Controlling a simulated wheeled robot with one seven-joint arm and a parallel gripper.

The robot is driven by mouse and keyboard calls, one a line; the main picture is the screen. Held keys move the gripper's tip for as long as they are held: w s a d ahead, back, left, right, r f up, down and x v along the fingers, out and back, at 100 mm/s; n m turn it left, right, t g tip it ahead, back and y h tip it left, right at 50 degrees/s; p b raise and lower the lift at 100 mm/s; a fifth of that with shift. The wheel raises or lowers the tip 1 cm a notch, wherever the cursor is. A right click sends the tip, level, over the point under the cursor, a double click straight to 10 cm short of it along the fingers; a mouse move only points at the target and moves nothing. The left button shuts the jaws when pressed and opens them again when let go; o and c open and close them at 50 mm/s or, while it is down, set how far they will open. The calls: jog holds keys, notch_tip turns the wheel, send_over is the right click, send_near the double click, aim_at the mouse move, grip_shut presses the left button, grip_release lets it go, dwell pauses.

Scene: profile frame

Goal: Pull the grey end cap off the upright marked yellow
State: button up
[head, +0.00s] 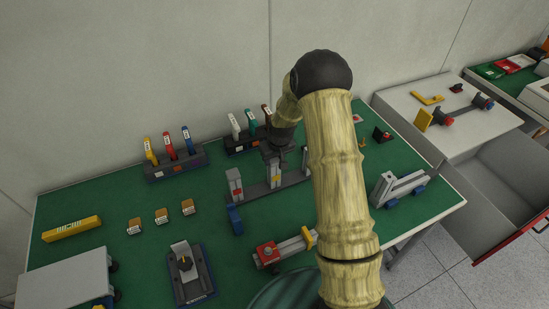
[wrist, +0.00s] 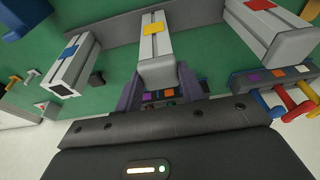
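The upright marked yellow (wrist: 154,32) is a light grey profile, the middle of three in a row. Its grey end cap (wrist: 157,70) shows at the near end in the wrist view. In the head view, this upright (head: 276,178) stands below my gripper (head: 277,150), partly hidden by it. My gripper's fingers (wrist: 160,88) lie on either side of the cap, very close to it; whether they press on it I cannot tell. The red-marked upright (wrist: 268,28) also has a grey end. The blue-marked upright (wrist: 72,62) shows an open, hollow end.
The red-marked upright (head: 235,185) stands close to the left of my gripper. Racks of coloured-handled tools (head: 174,165) stand behind. A profile assembly with a red block (head: 284,250) lies in front. The green table (head: 110,190) has bare room at left.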

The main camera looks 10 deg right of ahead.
aim_at(274, 160)
jog(key=shift+r, duration=0.45)
jog(key=shift+r+p, duration=0.7)
jog(key=shift+r+p, duration=0.85)
jog(key=shift+r, duration=0.55)
